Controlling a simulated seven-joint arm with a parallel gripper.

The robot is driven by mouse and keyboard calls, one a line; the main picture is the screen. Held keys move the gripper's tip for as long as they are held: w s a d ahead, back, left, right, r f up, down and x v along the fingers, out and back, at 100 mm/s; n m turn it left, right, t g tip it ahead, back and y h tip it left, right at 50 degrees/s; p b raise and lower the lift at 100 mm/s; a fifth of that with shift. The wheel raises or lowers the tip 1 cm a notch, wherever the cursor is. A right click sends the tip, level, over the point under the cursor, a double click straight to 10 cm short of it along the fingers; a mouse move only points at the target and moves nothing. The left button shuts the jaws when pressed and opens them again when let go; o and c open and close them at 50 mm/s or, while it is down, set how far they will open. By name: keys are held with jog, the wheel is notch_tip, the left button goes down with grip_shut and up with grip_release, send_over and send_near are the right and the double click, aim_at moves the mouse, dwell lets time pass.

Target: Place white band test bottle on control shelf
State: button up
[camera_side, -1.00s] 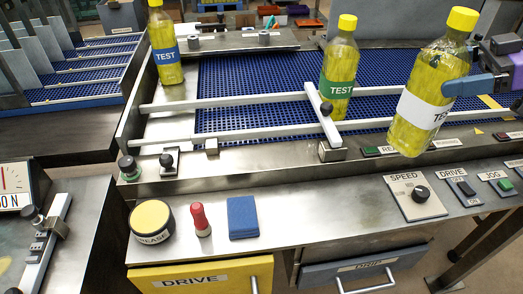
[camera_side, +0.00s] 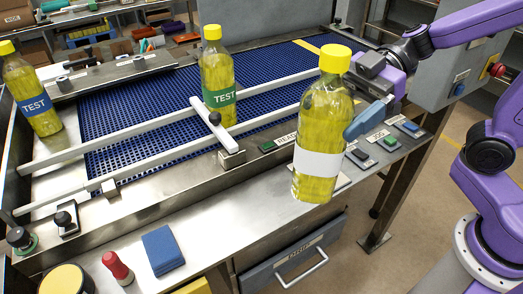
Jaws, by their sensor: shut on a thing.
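The white band test bottle (camera_side: 317,163), yellow with a yellow cap, is nearly upright at the right of centre. My gripper (camera_side: 368,118) is shut on its right side, and the bottle hides part of the fingers. The bottle appears over the steel control shelf (camera_side: 208,212), in front of the speed panel, which it mostly hides. I cannot tell whether its base touches the shelf. A green band test bottle (camera_side: 218,97) stands on the conveyor by the rails. A blue band test bottle (camera_side: 35,104) stands at the far left.
A blue pad (camera_side: 162,250), a red-handled tool (camera_side: 117,268) and a yellow-topped grease tin (camera_side: 68,280) sit on the shelf's left part. Buttons (camera_side: 390,143) lie right of the bottle. A white crossbar (camera_side: 213,120) spans the rails. Bare shelf lies between pad and bottle.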

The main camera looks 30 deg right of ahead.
jog(key=w+a+f, duration=0.6)
jog(key=w+f, duration=0.3)
jog(key=f, duration=0.2)
jog(key=shift+a+f, duration=0.25)
dwell(0.3)
jog(key=shift+f, duration=0.2)
jog(key=o, duration=1.7)
jog(key=shift+o, duration=0.2)
jog(key=v, duration=1.2)
